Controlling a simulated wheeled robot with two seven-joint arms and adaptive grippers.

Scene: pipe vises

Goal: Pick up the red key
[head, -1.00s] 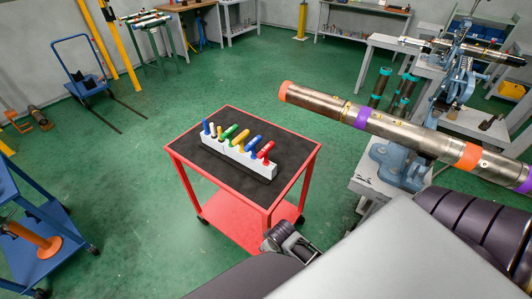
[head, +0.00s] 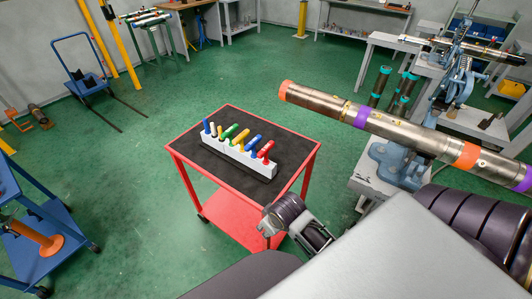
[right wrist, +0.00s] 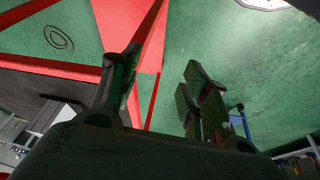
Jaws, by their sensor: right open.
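The red key (head: 266,149) is a short red-handled piece. It leans at the right end of a white rack (head: 262,168) on the cart top in the head view. My right gripper (head: 317,240) is beside the cart's front right corner, below and to the right of the red key and apart from it. In the right wrist view its two dark fingers (right wrist: 155,90) stand apart with nothing between them. The red key cannot be made out in that view. My left gripper is not in view.
The red cart (head: 194,166) has a dark top with free room around the rack. Blue, white, black, green and yellow pieces share the rack. A long metal pipe (head: 400,125) in a blue vise is at the right. A blue cart (head: 20,255) stands at the left.

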